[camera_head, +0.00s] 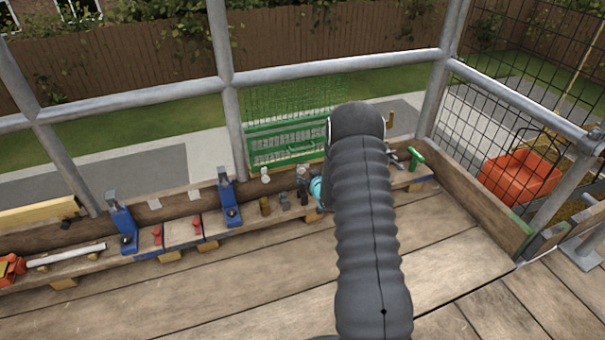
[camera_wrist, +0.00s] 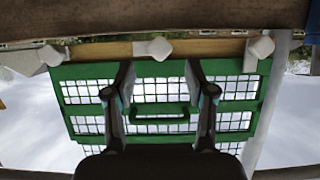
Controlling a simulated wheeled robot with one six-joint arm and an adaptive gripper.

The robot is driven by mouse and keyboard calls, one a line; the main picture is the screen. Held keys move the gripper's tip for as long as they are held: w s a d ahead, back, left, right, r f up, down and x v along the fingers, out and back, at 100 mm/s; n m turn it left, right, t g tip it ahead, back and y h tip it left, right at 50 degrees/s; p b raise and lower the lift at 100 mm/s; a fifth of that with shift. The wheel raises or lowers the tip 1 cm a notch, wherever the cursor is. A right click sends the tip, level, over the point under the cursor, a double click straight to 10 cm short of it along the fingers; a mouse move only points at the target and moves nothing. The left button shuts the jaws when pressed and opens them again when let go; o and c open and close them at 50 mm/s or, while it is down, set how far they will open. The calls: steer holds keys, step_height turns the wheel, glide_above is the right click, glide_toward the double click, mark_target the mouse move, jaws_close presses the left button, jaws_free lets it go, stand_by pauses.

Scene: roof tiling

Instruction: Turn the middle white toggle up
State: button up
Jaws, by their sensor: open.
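Three white toggles are in a row on a wooden strip in the wrist view: the left toggle (camera_wrist: 50,55), the middle toggle (camera_wrist: 154,47) and the right toggle (camera_wrist: 260,48). My gripper (camera_wrist: 158,69) is open and empty. Its two dark fingers are spread on either side of the middle toggle's line, with the toggle just above the gap between the tips in the picture. I see no contact. In the head view a white toggle (camera_head: 265,175) shows left of my arm, which hides the gripper's tips.
A green mesh panel (camera_wrist: 160,116) with a handle is behind my fingers; it also shows in the head view (camera_head: 285,140). A wooden ledge holds blue clamps (camera_head: 123,225), red knobs (camera_head: 157,236) and a green-handled item (camera_head: 415,156). Grey rails (camera_head: 290,72) stand around. The plank floor is clear.

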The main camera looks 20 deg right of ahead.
mark_target(302, 171)
steer(key=shift+x, duration=2.65)
jaws_close()
